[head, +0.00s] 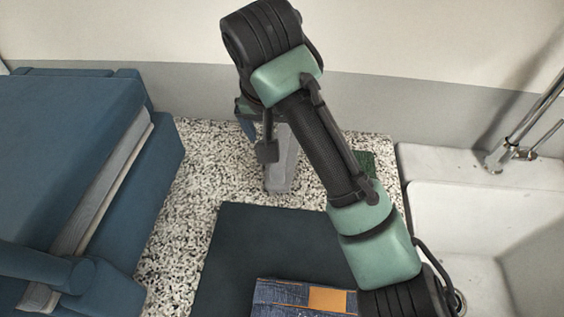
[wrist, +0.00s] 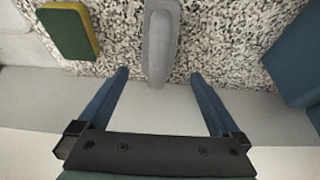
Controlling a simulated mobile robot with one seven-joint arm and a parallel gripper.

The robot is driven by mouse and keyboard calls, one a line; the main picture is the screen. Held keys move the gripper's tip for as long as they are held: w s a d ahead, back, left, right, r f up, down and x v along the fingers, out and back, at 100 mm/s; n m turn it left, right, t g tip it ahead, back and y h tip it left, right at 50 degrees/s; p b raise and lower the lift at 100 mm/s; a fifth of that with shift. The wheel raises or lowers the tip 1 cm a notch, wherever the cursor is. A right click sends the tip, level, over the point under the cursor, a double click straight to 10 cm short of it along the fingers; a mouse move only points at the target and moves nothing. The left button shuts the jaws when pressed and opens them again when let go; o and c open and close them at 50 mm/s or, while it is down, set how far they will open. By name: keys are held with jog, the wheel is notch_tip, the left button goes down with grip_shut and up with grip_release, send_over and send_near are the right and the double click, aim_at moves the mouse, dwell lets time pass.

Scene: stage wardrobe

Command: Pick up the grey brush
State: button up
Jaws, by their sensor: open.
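The grey brush (head: 284,165) lies on the speckled counter (head: 192,215), partly covered by my arm in the head view. In the wrist view the brush (wrist: 160,42) is at the top middle, its long body running away from the near edge. My gripper (wrist: 160,75) is open and empty. Its two blue fingers point toward the brush, one to each side of its near end, with clear gaps. In the head view my gripper (head: 250,130) is near the back wall, mostly hidden by my arm. I cannot tell its height above the counter.
A green and yellow sponge (wrist: 68,32) lies left of the brush in the wrist view. A dark mat (head: 235,255) with folded denim (head: 285,294) is in front.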

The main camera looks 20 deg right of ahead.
jog(key=x, duration=0.2)
jog(key=shift+w+f, duration=0.15)
jog(key=shift+f, duration=0.2)
jog(key=x, duration=0.5)
jog(key=shift+d+f, duration=0.1)
jog(key=shift+d, duration=0.1)
jog(key=c, duration=1.4)
